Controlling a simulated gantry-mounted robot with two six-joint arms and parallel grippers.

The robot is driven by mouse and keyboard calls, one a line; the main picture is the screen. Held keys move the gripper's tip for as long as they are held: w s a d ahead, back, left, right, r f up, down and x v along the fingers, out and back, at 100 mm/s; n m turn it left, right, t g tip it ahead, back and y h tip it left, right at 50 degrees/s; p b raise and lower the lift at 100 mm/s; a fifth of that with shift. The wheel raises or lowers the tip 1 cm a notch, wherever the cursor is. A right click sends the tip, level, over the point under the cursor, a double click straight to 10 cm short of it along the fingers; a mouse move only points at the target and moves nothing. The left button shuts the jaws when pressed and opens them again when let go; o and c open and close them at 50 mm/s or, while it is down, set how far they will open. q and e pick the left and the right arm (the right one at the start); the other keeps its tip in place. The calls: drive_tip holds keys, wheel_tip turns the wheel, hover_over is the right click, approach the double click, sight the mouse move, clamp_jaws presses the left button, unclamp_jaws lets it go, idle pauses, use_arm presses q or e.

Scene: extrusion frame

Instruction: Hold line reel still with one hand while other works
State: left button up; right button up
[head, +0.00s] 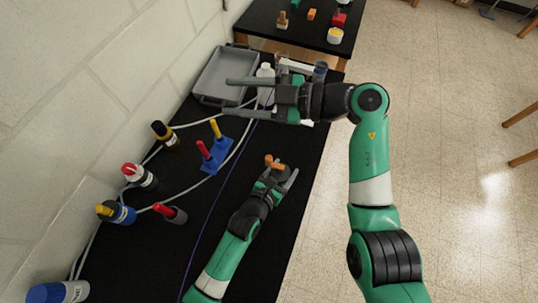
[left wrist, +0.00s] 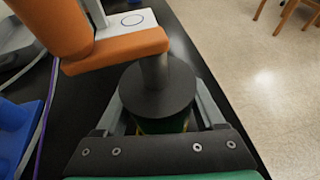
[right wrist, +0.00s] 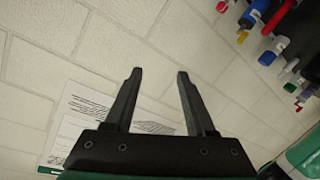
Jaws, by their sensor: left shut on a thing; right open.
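The line reel (left wrist: 157,88) shows in the left wrist view as a dark round disc with a dark post, a green part below it and an orange arm (left wrist: 115,48) above. My left gripper (head: 279,174) is shut on the reel, one finger on each side. In the head view the orange part (head: 272,161) shows at its fingers and the rest of the reel is mostly hidden. My right gripper (head: 227,96) is open and empty over the far part of the bench, fingers pointing left. In the right wrist view its fingers (right wrist: 158,72) stand apart before the wall.
A grey tray (head: 215,98) stands at the far left of the black bench. A blue holder (head: 217,160) with red and yellow handled tools is left of the reel. Several bottles and a grey cable line the wall. A purple line (head: 212,212) runs along the bench.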

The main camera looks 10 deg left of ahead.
drive_tip(key=d+f+m+g+h, duration=0.1)
drive_tip(key=d+f+h, duration=0.2)
drive_tip(key=f+h, duration=0.3)
drive_tip(key=m+g+h, duration=0.1)
drive_tip(key=m+h, duration=0.2)
drive_tip(key=h, duration=0.3)
approach(269, 157)
drive_tip(key=x, duration=1)
drive_tip(key=shift+c, duration=0.2)
clamp_jaws()
